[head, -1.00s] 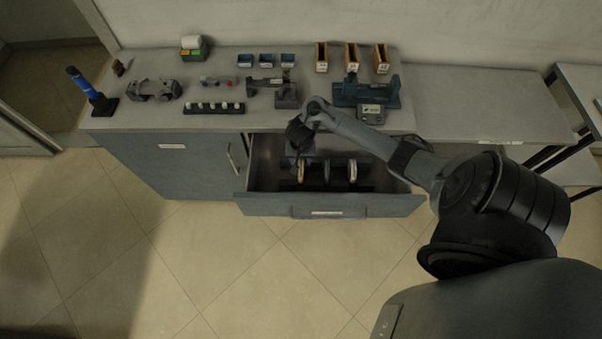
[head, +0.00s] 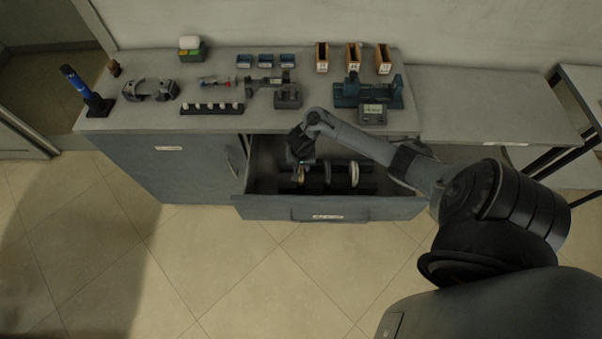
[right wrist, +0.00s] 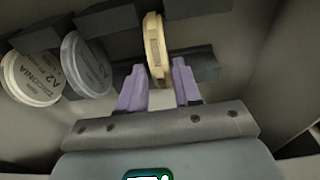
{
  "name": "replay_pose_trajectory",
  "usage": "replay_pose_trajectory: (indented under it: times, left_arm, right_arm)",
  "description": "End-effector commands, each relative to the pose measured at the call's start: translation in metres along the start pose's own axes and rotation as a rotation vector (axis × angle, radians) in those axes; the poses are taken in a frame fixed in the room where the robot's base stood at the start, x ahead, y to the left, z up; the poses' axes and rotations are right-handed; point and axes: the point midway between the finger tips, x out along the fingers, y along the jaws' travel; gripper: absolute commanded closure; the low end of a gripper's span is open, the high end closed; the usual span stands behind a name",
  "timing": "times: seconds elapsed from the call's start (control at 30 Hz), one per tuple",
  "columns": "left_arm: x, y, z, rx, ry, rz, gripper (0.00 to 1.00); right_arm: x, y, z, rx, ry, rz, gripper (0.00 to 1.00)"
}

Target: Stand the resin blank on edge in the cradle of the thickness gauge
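A tan disc (right wrist: 155,48), apparently the resin blank, stands on edge in a dark rack inside the open drawer; it also shows in the head view (head: 301,173). Its label is not readable. My right gripper (right wrist: 160,82) is open, with its two purple fingers apart on either side of the tan disc's near edge and visible gaps to it. In the head view my right gripper (head: 301,160) hangs over the left part of the rack. A teal device with a small display (head: 367,95), apparently the thickness gauge, stands on the counter's right part. My left gripper is not in view.
A white zirconia disc (right wrist: 28,78) and a greyer disc (right wrist: 86,65) stand in the same rack. The drawer front (head: 280,208) and side walls surround it. Small bins (head: 352,57), a grey fixture (head: 287,97) and other tools occupy the counter. The right-hand table (head: 480,95) is clear.

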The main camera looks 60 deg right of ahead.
Motion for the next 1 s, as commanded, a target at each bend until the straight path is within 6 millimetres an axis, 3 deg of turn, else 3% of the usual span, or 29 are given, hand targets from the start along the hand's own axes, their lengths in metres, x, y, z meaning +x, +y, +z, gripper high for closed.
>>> replay_pose_trajectory:
  times: [0.03, 0.2, 0.67, 0.83, 1.0]
  left_arm:
    - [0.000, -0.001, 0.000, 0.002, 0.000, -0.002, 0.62]
    - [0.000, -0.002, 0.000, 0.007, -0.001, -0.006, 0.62]
    - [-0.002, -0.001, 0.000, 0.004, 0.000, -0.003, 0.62]
    - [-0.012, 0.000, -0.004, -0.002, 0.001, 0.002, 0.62]
    - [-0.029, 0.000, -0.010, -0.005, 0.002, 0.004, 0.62]
  right_arm:
    - [0.000, 0.000, 0.000, 0.000, 0.000, 0.000, 0.75]
    - [0.000, 0.000, 0.000, 0.000, 0.000, 0.000, 1.00]
    - [-0.002, 0.000, 0.000, 0.000, 0.000, -0.001, 1.00]
    - [-0.018, -0.001, -0.002, 0.000, 0.000, -0.002, 1.00]
    - [-0.049, -0.001, -0.006, -0.001, 0.001, -0.002, 1.00]
